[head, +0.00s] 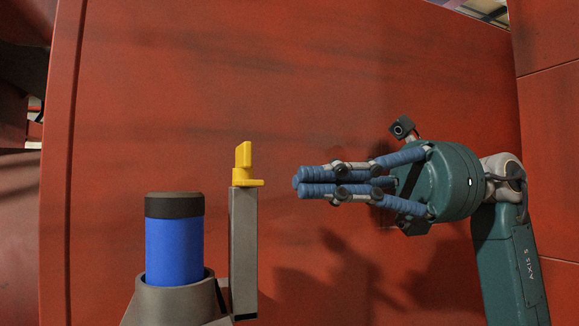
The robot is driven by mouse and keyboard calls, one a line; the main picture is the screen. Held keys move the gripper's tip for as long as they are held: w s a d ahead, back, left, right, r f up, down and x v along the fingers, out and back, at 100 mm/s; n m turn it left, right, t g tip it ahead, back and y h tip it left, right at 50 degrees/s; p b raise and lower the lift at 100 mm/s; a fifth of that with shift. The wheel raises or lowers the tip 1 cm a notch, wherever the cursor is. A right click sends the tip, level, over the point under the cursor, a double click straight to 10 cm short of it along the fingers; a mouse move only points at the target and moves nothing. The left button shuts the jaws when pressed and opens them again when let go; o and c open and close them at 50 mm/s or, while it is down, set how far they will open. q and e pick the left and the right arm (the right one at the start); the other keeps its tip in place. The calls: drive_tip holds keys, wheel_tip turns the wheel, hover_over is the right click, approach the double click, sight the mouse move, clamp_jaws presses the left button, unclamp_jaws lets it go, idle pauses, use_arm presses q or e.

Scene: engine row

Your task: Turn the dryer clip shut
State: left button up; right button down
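The dryer clip is the small yellow piece (245,165) in the head view, on top of a grey upright post (243,240). Its tall tab stands upright above a flat yellow foot that reaches to the right. The dryer is likely the blue cylinder with a black cap (175,245), standing in a grey cup-shaped holder left of the post. My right gripper (298,183) points left at about the height of the clip's foot, with a gap between them. Its blue fingers are together with nothing between them. My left gripper is not in view.
A large flat red panel (300,70) fills the background behind the clip and post. The grey holder (175,300) stands at the lower left, close beside the post. The space above the clip and between it and my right gripper is clear.

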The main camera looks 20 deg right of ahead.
sight(261, 182)
drive_tip(key=a+p, duration=0.1)
drive_tip(key=a, duration=0.2)
drive_tip(key=shift+s+a, duration=0.15)
drive_tip(key=shift+a, duration=0.05)
